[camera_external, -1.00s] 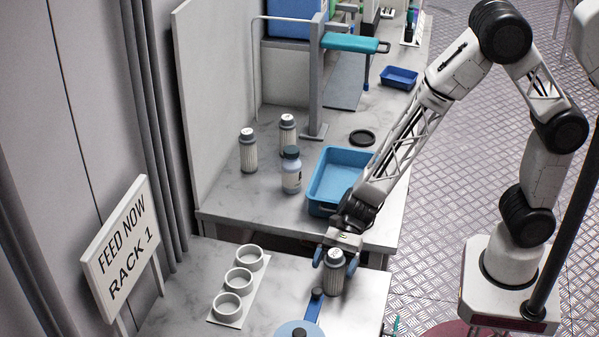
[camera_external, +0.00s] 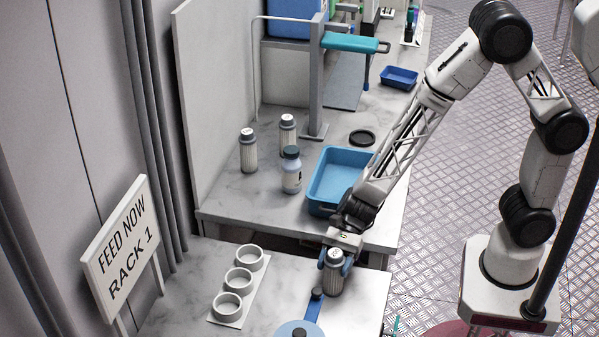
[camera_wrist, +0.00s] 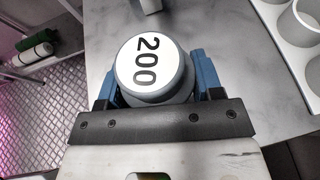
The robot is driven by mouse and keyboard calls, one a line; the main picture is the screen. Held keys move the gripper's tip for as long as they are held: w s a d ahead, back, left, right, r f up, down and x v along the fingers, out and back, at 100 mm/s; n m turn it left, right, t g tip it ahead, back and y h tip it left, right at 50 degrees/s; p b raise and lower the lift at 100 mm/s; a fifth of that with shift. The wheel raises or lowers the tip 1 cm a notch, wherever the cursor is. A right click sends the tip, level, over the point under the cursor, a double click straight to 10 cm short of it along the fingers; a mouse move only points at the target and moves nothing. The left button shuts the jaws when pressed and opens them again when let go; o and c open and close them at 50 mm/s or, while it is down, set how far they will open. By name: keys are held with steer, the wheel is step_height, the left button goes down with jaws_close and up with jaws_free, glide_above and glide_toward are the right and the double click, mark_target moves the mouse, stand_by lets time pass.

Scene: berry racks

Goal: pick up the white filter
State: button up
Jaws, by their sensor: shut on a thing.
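In the wrist view the filter's cap (camera_wrist: 148,66) carries the number 200 and sits between the blue fingers of my gripper (camera_wrist: 153,80).
A rack (camera_external: 229,316) with three white rings lies left of the filter. A blue-handled round lid (camera_external: 298,330) is at the front. A blue tray (camera_external: 316,205), a dark-capped bottle (camera_external: 291,178) and a black ring (camera_external: 362,137) are on the farther counter. A sign (camera_external: 122,245) reads "FEED NOW RACK 1".

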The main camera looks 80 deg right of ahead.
mark_target(336, 253)
steer(key=shift+r, duration=0.15)
steer(key=shift+r, duration=0.8)
steer(key=shift+s+r, duration=0.15)
steer(key=shift+r, duration=0.75)
steer(key=s+d, duration=0.4)
steer(key=s, duration=0.3)
steer(key=s+d+r, duration=0.1)
steer(key=s+d, duration=0.2)
steer(key=s, duration=0.3)
steer(key=shift+s+d+r, duration=0.15)
steer(key=shift+s+d, duration=0.2)
